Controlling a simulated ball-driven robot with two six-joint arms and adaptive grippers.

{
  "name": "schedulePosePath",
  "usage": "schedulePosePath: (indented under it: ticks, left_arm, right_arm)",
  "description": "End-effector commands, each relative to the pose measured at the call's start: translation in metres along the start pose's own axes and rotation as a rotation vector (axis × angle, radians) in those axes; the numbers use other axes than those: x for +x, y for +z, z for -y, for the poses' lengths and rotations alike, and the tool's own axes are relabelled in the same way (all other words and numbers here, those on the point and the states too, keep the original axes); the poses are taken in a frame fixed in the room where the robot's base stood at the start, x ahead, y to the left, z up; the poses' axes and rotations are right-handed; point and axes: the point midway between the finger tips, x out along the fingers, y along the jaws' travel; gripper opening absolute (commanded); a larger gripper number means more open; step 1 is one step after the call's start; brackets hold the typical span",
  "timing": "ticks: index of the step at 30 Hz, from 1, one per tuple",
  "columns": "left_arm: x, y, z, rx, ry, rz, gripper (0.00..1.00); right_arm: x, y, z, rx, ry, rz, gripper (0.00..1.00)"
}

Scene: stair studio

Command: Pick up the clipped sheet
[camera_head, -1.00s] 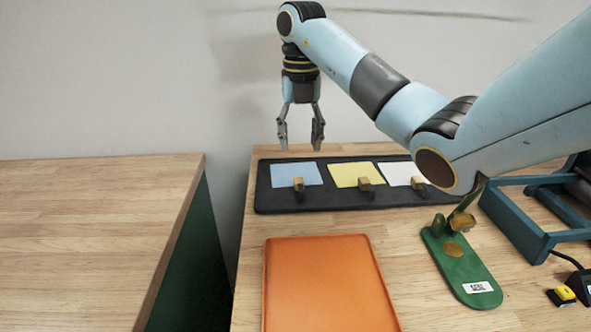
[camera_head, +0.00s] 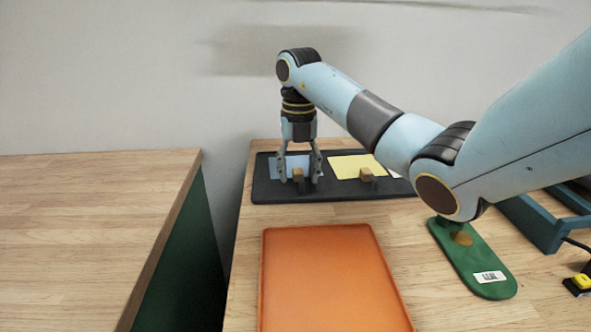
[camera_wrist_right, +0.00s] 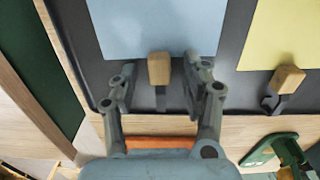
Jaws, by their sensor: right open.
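A blue sheet (camera_head: 290,161) lies on a black board (camera_head: 262,188) at the back of the right table. A clip with a wooden block (camera_head: 298,174) sits at its front edge; the block also shows in the wrist view (camera_wrist_right: 159,68). My right gripper (camera_head: 300,180) is open and points down, with one finger on either side of this block in the picture. In the wrist view the open fingers (camera_wrist_right: 158,80) show gaps to the block. A yellow sheet (camera_head: 352,166) with its own clip (camera_head: 366,174) lies to the right. A white sheet (camera_head: 394,175) is mostly hidden by my arm. My left gripper is not in view.
An orange tray (camera_head: 325,275) lies in front of the board. A green base with a label (camera_head: 475,262) and a blue frame (camera_head: 530,222) stand to the right. A gap separates this table from the bare left table (camera_head: 80,235).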

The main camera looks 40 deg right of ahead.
Motion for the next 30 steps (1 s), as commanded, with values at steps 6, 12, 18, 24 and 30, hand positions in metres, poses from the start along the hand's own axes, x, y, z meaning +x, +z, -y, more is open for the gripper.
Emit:
schedulePosePath:
  ticks: [6, 12, 18, 24, 30]
  left_arm:
    - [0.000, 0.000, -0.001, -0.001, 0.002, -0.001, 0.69]
    - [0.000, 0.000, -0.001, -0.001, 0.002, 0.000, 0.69]
    - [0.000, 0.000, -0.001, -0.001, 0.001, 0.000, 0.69]
    - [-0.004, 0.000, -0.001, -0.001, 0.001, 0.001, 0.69]
    - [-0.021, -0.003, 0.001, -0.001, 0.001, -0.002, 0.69]
  right_arm:
    - [0.000, 0.000, 0.000, 0.000, 0.000, 0.000, 0.36]
    - [0.000, 0.000, 0.000, 0.000, 0.000, 0.000, 0.10]
    - [0.000, 0.000, 0.000, 0.000, 0.000, 0.000, 0.07]
    - [-0.005, 0.000, 0.000, 0.000, 0.001, 0.001, 0.07]
    - [-0.027, 0.001, 0.000, 0.000, 0.001, 0.002, 0.07]
